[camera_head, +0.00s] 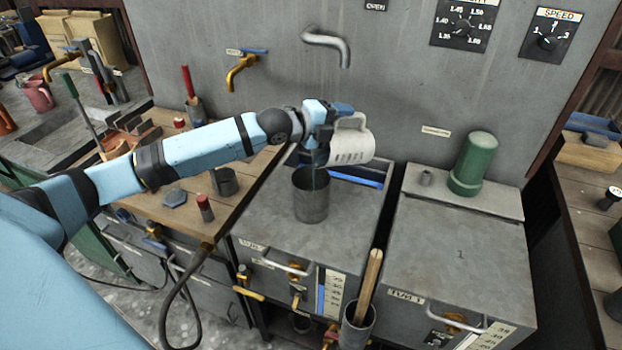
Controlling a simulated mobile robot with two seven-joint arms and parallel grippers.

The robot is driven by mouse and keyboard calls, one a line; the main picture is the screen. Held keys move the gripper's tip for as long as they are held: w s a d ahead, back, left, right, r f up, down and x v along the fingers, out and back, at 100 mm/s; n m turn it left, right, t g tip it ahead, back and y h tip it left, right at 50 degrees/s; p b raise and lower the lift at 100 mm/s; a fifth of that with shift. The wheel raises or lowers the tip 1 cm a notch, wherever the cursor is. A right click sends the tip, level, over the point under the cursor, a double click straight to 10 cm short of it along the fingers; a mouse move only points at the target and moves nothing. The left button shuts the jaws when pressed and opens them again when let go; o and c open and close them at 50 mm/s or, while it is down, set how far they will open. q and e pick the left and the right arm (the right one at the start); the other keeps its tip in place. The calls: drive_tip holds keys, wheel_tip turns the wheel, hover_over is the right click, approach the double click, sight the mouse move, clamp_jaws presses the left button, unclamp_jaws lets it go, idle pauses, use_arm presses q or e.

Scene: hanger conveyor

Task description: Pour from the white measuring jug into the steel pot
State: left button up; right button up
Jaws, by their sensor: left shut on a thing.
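The white measuring jug (353,148) is in the head view, above and slightly right of the steel pot. My left gripper (322,128) is shut on the jug at its left side. The jug looks tilted, with its handle toward the top; its mouth and contents cannot be made out. The steel pot (311,200) stands upright on the grey cabinet top, below the gripper. A thin dark line shows over the pot's mouth; I cannot tell if it is liquid or part of the gripper. My right gripper is not in view.
A green cylinder (472,164) stands on the right cabinet's back ledge. A steel spout (328,46) and a brass tap (243,70) stick out from the wall behind. A container with a wooden handle (356,325) stands in front. The right cabinet top (455,245) is clear.

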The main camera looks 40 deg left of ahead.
use_arm(q)
drive_tip(key=shift+s+a+f+t+h+b, duration=0.2)
drive_tip(key=shift+s+f+t+h+b, duration=0.15)
drive_tip(key=shift+b, duration=0.55)
drive_tip(key=shift+r, duration=0.15)
drive_tip(key=shift+s+a+f+t+b, duration=0.2)
drive_tip(key=shift+s+f+t+b, duration=0.3)
drive_tip(key=shift+b, duration=0.95)
drive_tip(key=shift+f+h, duration=0.1)
drive_tip(key=shift+h, duration=0.15)
drive_tip(key=shift+f+b, duration=0.1)
drive_tip(key=shift+b, duration=0.2)
drive_tip(key=shift+a, duration=0.1)
drive_tip(key=shift+s+a+f+t+b, duration=0.2)
drive_tip(key=shift+s+t+b, duration=0.3)
drive_tip(key=shift+b, duration=0.7)
